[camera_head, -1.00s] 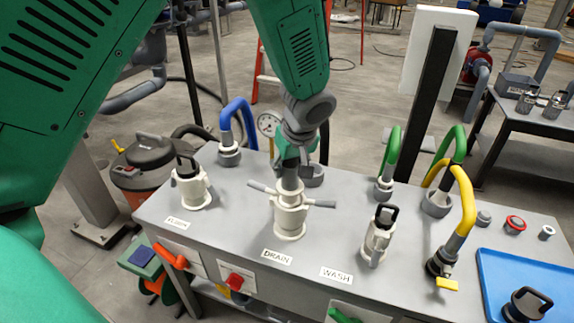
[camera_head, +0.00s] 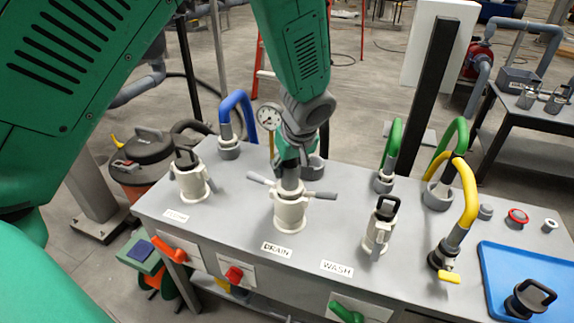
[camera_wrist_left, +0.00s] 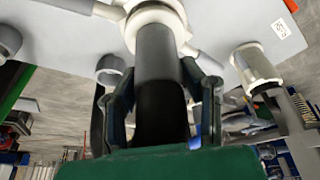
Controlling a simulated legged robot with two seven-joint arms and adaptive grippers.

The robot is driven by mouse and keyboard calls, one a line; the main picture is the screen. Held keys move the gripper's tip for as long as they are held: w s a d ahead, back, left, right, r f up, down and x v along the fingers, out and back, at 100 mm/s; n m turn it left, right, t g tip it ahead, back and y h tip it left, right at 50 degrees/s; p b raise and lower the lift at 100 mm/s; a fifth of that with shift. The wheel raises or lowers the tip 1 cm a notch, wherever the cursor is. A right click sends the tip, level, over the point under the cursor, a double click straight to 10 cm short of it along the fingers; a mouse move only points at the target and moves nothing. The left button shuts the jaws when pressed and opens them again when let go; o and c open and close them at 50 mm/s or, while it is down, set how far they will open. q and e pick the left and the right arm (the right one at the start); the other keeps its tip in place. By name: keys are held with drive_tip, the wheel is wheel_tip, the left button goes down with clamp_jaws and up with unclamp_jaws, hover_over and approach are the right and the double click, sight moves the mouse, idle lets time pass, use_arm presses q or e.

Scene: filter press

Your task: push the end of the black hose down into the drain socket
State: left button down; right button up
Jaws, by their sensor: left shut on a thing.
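The black hose's grey end (camera_head: 290,180) stands upright at the mouth of the white drain socket (camera_head: 289,213), behind the DRAIN label. My left gripper (camera_head: 289,158) is above the socket and shut on this end. In the left wrist view, the dark hose end (camera_wrist_left: 159,60) lies between the fingers of my left gripper (camera_wrist_left: 160,78) and meets the white socket ring (camera_wrist_left: 132,26). How deep it sits is hidden. The socket's two grey lever arms stick out sideways. The black hose (camera_head: 324,138) shows partly behind my gripper. My right gripper is not in view.
A white flush socket (camera_head: 190,180) stands left and a capped wash socket (camera_head: 380,232) right. Blue (camera_head: 238,103), green (camera_head: 394,143) and yellow (camera_head: 468,190) hoses rise from the bench (camera_head: 235,220). A blue tray (camera_head: 490,270) with a black-handled cap lies at the right.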

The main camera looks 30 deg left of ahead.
use_arm(q)
drive_tip(key=shift+f, duration=0.1)
drive_tip(key=c, duration=0.9)
unclamp_jaws()
